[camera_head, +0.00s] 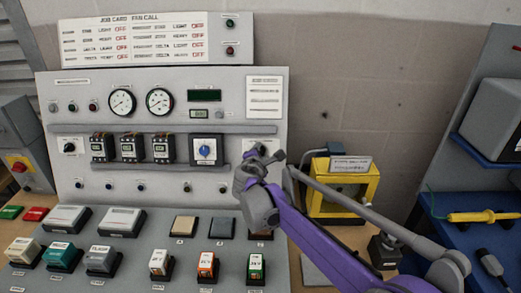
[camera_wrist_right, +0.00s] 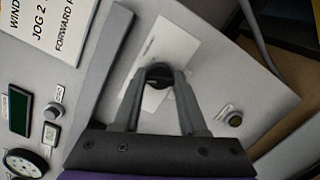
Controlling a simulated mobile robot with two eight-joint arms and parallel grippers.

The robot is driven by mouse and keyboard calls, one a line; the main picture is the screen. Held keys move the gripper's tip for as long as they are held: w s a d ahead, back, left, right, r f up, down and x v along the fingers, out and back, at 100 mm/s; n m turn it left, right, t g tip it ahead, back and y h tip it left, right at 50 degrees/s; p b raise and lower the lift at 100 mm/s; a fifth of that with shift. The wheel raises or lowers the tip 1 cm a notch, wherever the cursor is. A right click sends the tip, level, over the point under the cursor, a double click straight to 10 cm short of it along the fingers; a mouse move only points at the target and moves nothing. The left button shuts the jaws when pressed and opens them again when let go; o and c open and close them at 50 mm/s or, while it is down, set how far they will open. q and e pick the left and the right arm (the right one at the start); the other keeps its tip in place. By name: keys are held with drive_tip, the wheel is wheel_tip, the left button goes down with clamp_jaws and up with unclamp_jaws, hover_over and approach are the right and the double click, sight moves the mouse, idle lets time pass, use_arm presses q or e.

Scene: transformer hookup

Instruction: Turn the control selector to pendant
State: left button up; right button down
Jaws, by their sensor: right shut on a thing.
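My right gripper (camera_head: 262,157) reaches up to the right side of the upright grey control panel (camera_head: 225,102). In the right wrist view, my right gripper (camera_wrist_right: 160,82) has its fingertips closed around a round black selector knob (camera_wrist_right: 159,72). The knob sits on a pale label plate (camera_wrist_right: 178,47) whose marks I cannot read. The knob's pointer direction is unclear. In the head view, the gripper hides the knob. My left gripper is not in view.
A blue dial (camera_head: 205,150) is left of my gripper, and another black selector (camera_head: 69,147) is at the panel's far left. A grey rail (camera_wrist_right: 103,75) runs beside the fingers. A yellow-framed box (camera_head: 343,190) stands to the right.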

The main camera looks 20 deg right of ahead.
drive_tip(key=shift+m+g+y+p, duration=0.25)
drive_tip(key=shift+m+p, duration=1.45)
drive_tip(key=shift+m, duration=1.5)
drive_tip(key=shift+m+g+y+p, duration=0.15)
drive_tip(key=shift+m+g+p, duration=0.2)
drive_tip(key=shift+m+p, duration=2.1)
drive_tip(key=shift+m+b, duration=0.75)
drive_tip(key=shift+m, duration=0.1)
drive_tip(key=shift+c, duration=2.3)
unclamp_jaws()
